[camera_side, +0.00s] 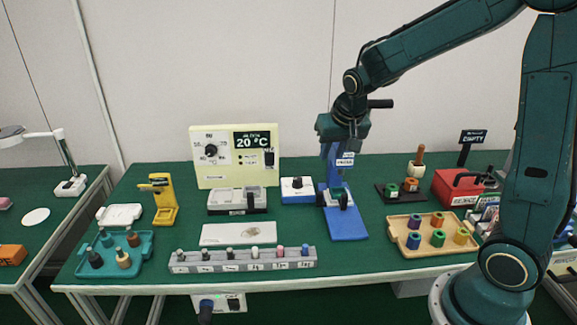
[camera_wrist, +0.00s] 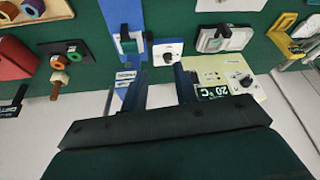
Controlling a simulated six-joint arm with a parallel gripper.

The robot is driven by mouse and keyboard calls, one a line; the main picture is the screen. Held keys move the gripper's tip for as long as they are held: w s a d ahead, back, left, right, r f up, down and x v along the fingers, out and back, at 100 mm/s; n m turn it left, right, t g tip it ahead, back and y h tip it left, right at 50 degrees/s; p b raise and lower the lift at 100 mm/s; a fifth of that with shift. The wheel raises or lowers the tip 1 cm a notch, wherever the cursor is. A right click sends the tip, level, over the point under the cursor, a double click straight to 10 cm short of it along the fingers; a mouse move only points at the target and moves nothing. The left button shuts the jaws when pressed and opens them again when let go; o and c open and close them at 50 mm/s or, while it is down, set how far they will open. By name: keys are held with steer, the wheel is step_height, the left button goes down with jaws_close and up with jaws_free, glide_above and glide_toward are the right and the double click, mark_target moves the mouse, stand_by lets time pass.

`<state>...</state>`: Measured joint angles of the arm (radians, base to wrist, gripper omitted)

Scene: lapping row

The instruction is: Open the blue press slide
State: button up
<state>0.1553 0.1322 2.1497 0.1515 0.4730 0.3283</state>
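The blue press (camera_side: 346,225) stands near the middle of the table, with a flat blue base, an upright column and a white label near its top. A dark handle (camera_side: 343,200) and a green part show low on it. In the wrist view the press (camera_wrist: 112,15) is a blue strip at top centre, with the black handle (camera_wrist: 124,31) over a green and white part. My gripper (camera_side: 342,148) is at the top of the press column in the side view; whether it touches is unclear. In the wrist view my gripper (camera_wrist: 160,82) has its fingers apart with nothing visible between them.
A white box with a dark knob (camera_side: 297,190) stands close left of the press. The cream 20 °C panel (camera_side: 215,170) is behind. A rack of vials (camera_side: 243,262) lies in front, a wooden spool tray (camera_side: 410,247) right. Green table around the press base is partly clear.

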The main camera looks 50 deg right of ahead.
mark_target(320, 193)
steer(key=w+d+f+m, duration=0.1)
steer(key=w+d+f, duration=0.1)
steer(key=f, duration=0.3)
steer(key=w+d+f+m+h, duration=0.1)
steer(key=w+d+f, duration=0.2)
steer(key=d+f, duration=0.1)
steer(key=shift+w+f+g, duration=0.35)
steer(key=shift+f+g, duration=0.05)
steer(key=shift+f, duration=0.4)
steer(key=shift+f, duration=0.15)
steer(key=shift+x, duration=6.7)
jaws_close()
